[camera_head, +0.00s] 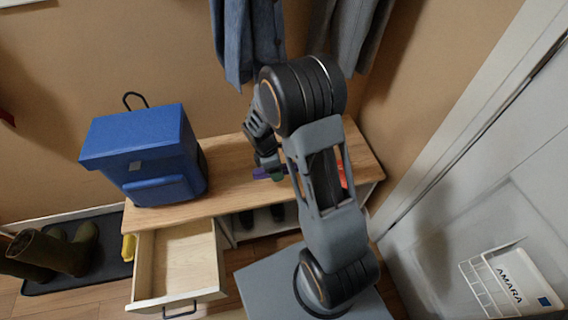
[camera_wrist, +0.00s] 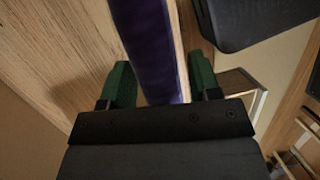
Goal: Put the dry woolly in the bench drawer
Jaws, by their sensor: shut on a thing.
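My gripper (camera_head: 270,171) is over the bench top, its green fingertips on either side of a purple woolly (camera_head: 259,173). In the wrist view, the purple woolly (camera_wrist: 150,45) runs as a long strip between the two fingers and my gripper is shut on it. I cannot tell whether it touches the bench, or whether it is dry. The bench drawer (camera_head: 181,263) is pulled open below the left part of the wooden bench (camera_head: 225,181); its inside looks empty. The drawer lies to the lower left of my gripper.
A blue backpack (camera_head: 148,160) stands on the bench's left end. A red-orange thing (camera_head: 343,172) shows partly behind my arm. Dark shoes (camera_head: 277,212) sit under the bench. Boots (camera_head: 62,248) stand on a dark mat at left, near a yellow thing (camera_head: 128,247). Coats (camera_head: 247,43) hang above.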

